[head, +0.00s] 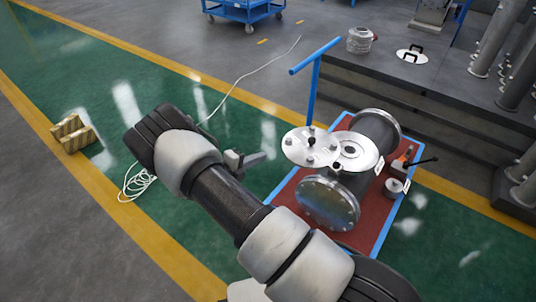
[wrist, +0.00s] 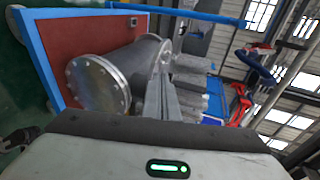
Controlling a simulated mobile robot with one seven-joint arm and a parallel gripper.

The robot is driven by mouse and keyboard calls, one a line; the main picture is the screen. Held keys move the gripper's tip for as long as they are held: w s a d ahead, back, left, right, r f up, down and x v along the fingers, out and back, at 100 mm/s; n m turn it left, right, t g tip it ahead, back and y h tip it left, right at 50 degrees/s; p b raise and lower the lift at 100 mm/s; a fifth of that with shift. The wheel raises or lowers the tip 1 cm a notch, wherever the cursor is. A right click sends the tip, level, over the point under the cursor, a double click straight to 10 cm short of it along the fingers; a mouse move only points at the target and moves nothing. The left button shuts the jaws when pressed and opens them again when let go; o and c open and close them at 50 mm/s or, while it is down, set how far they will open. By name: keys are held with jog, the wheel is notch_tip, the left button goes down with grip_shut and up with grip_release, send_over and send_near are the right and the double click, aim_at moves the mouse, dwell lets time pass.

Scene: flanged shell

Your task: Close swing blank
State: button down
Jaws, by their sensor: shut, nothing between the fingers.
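The swing blank (head: 308,148) looks like a round silver plate with bolts. The grey shell (head: 374,131) has bolted flanged ends and shows tilted in the wrist view (wrist: 101,84). My gripper (head: 262,157) is shut and empty, left of the blank and apart from it. Its fingers (wrist: 163,92) also show in the wrist view. I cannot clearly tell the blank in the wrist view.
A blue T-shaped handle (head: 314,72) rises behind the blank. The shell stands on a red mat (head: 283,203) with a blue border. Dark steps (head: 400,92) lie behind on the right. A white cable (head: 137,181) and wooden blocks (head: 72,133) lie on the floor at left.

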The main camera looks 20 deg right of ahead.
jog(key=b, duration=0.2)
send_near(288, 142)
jog(key=f+x, duration=0.1)
jog(key=x, duration=0.4)
jog(key=shift+w+d+r, duration=0.25)
jog(key=shift+d, duration=0.2)
